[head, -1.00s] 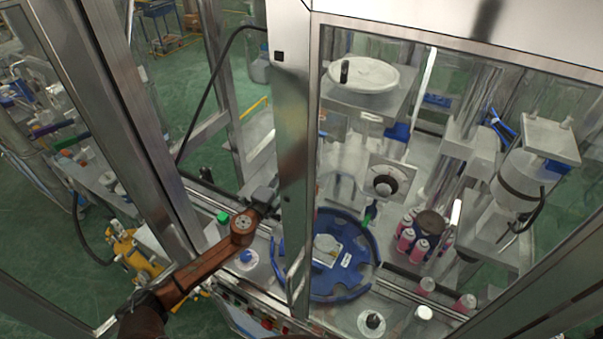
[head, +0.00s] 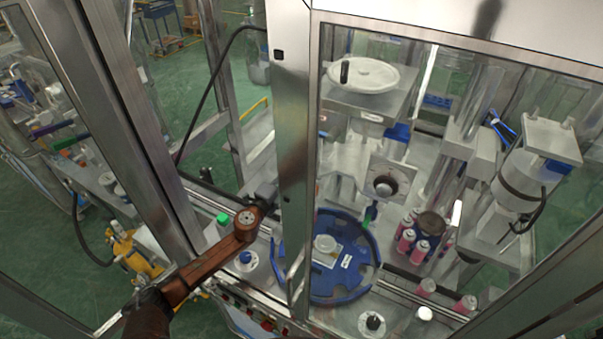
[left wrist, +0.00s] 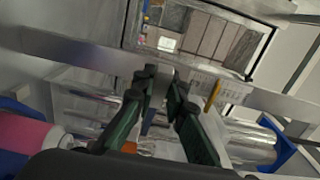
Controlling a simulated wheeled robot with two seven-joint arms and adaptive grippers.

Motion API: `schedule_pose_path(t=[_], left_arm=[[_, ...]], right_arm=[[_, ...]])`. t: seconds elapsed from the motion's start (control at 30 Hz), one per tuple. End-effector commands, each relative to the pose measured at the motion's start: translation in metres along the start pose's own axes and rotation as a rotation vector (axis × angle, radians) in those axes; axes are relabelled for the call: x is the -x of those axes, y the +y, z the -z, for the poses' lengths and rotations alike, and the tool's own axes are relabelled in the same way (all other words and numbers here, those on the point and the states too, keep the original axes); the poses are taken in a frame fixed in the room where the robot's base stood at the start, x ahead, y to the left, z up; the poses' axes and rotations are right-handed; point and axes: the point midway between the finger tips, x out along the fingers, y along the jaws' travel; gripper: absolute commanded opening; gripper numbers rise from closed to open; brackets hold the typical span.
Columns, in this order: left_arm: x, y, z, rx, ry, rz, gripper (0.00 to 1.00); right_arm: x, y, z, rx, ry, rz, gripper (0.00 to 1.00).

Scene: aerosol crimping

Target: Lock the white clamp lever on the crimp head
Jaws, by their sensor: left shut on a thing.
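My left arm reaches in from the lower left past the steel frame post. My left gripper (head: 268,190) is partly hidden behind that post in the head view, so its fingertips do not show there. In the left wrist view the dark green fingers of my left gripper (left wrist: 160,82) are closed in on a narrow pale piece (left wrist: 158,74) between the tips. It appears to be the white clamp lever, but its shape is mostly covered. Whether it is locked cannot be seen. My right gripper is in neither view.
The steel post (head: 294,150) stands close beside my left gripper. A blue rotary table (head: 350,285), several pink cans (head: 410,240) and a white round disc (head: 363,75) are inside the machine. A yellow rod (left wrist: 212,96) is right of the fingers in the wrist view.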

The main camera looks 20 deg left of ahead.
Motion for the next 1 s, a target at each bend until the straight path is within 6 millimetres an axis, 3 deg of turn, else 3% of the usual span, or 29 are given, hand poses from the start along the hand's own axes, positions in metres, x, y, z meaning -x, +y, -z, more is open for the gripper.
schedule_pose_path(t=[0.5,1.0], left_arm=[[0.001,0.001,0.0,0.0,0.0,-0.001,0.0],[0.025,0.001,0.011,0.001,0.003,-0.002,0.0]], right_arm=[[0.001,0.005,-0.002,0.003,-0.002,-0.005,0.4],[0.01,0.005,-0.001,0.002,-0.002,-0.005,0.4]])
